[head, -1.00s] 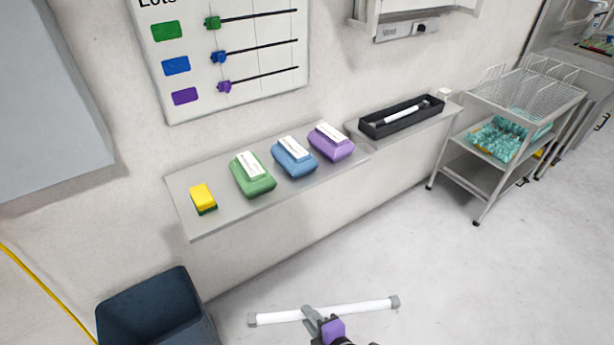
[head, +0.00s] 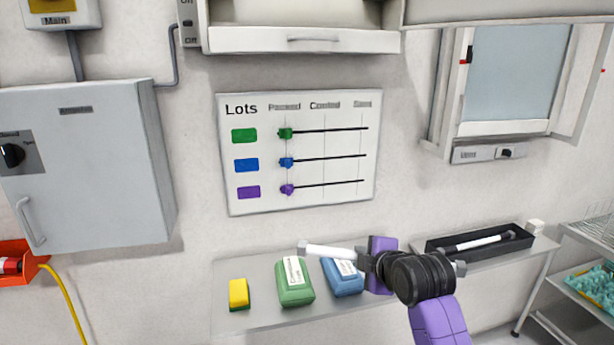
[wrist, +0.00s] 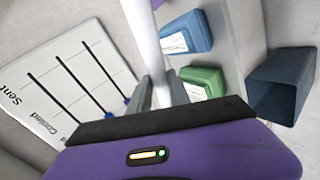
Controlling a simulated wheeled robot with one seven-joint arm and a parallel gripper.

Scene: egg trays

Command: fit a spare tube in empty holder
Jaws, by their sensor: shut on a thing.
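My gripper (head: 366,260) is shut on a white tube (head: 330,252) with grey end caps. The tube lies nearly level, sloping slightly down to the right, and my wrist hides part of it. In the wrist view the same tube (wrist: 146,40) passes between the fingers (wrist: 155,92). Another white tube (head: 478,242) lies in a black tray (head: 436,250) on the right part of the shelf. I cannot make out an empty tube holder in either view.
A shelf (head: 260,322) below carries a yellow sponge (head: 238,292), a green pack (head: 296,288) and a blue pack (head: 342,284). A Lots board (head: 340,205) hangs on the wall.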

